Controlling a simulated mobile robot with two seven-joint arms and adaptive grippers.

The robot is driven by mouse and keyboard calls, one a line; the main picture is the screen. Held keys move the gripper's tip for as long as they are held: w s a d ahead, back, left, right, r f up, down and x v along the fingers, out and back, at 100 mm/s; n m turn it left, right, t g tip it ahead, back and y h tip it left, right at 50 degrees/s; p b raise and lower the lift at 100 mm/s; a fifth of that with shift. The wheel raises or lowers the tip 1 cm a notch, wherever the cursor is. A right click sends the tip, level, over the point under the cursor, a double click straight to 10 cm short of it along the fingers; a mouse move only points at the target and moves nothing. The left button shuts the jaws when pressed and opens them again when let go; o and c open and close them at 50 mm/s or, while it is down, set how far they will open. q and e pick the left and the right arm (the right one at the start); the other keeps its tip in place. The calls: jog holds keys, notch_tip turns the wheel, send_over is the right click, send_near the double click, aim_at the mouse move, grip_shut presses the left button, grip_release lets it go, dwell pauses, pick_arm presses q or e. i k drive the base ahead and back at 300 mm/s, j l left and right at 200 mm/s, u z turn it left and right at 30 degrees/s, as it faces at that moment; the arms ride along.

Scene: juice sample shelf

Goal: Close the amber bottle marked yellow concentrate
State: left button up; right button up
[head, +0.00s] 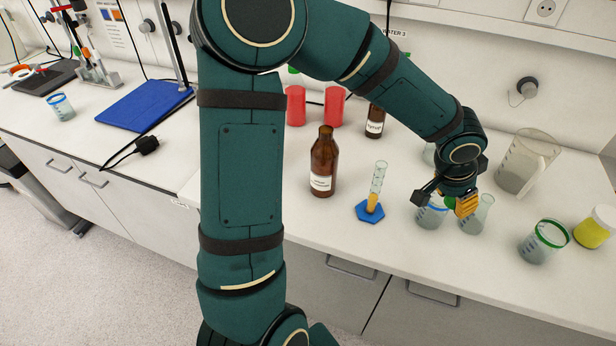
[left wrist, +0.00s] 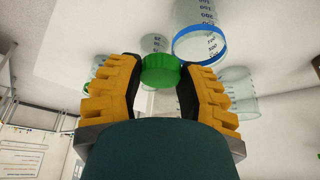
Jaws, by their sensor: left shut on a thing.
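An amber bottle (head: 322,168) with a white label stands upright on the white bench; its neck shows no cap. The label is too small to read. A second amber bottle (head: 375,122) stands farther back, its top hidden behind my arm. My left gripper (head: 455,206) is to the right of the front bottle, low over the glassware. It is shut on a green screw cap (left wrist: 160,70), held between the yellow fingers in the left wrist view. A little of the cap's green shows in the head view. My right gripper is not in view.
A measuring cylinder (head: 376,185) on a blue base stands between the front bottle and my gripper. A blue-rimmed beaker (head: 430,218) and a flask (head: 478,222) are close by the gripper. A green-rimmed beaker (head: 535,248) and yellow jar (head: 596,230) stand right. Red containers (head: 334,108) stand behind.

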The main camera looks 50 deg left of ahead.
aim_at(325, 151)
jog(key=k+j, duration=0.5)
jog(key=j, duration=0.15)
jog(key=k+j, duration=0.15)
jog(key=j, duration=0.2)
jog(key=k+j+z, duration=0.1)
jog(key=j, duration=0.3)
jog(key=k+j, duration=0.2)
jog(key=j, duration=0.15)
